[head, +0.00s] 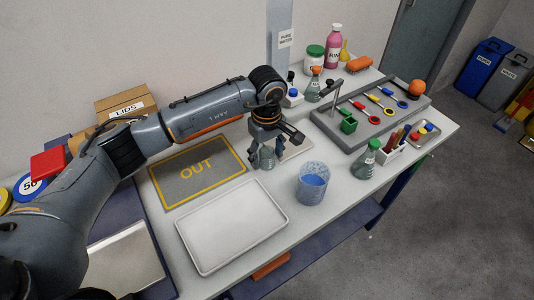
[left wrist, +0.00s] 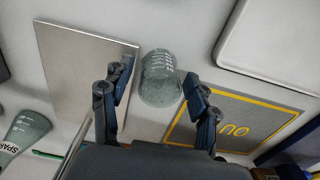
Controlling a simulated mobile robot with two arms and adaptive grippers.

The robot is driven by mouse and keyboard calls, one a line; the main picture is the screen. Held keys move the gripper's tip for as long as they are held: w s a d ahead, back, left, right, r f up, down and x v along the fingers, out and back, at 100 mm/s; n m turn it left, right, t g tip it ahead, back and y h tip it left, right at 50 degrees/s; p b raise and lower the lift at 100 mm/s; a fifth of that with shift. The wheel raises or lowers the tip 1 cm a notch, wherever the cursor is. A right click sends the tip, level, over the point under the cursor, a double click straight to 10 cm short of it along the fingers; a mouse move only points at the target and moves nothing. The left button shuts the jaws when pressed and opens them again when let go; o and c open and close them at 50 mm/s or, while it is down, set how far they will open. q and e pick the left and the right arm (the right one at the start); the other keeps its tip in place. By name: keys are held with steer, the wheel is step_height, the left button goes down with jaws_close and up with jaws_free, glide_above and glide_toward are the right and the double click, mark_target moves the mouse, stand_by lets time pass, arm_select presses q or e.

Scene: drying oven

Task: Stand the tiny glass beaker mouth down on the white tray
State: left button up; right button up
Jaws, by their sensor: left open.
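The tiny glass beaker (head: 266,158) is on the table beside the OUT mat, partly hidden by my left gripper (head: 274,146) in the head view. In the left wrist view the clear beaker (left wrist: 160,84) with white markings shows between and just beyond the spread fingers of my left gripper (left wrist: 158,78). The fingers are open, and a gap shows beside the glass. I cannot tell for sure which way its mouth points. The white tray (head: 232,226) lies empty at the table's front; its corner also shows in the left wrist view (left wrist: 275,40). My right gripper is not in view.
The grey OUT mat (head: 170,183) is bare. A flat plate (left wrist: 75,75) lies close beside the small beaker. A green-capped flask (head: 365,161) and a grey tool rack (head: 350,138) stand farther right.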

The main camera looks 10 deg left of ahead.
mark_target(267, 152)
arm_select(q)
steer(key=shift+r, duration=0.3)
step_height(267, 152, up, 12)
steer(key=b, duration=0.2)
steer(key=shift+f, duration=0.15)
steer(key=shift+s+f, duration=0.1)
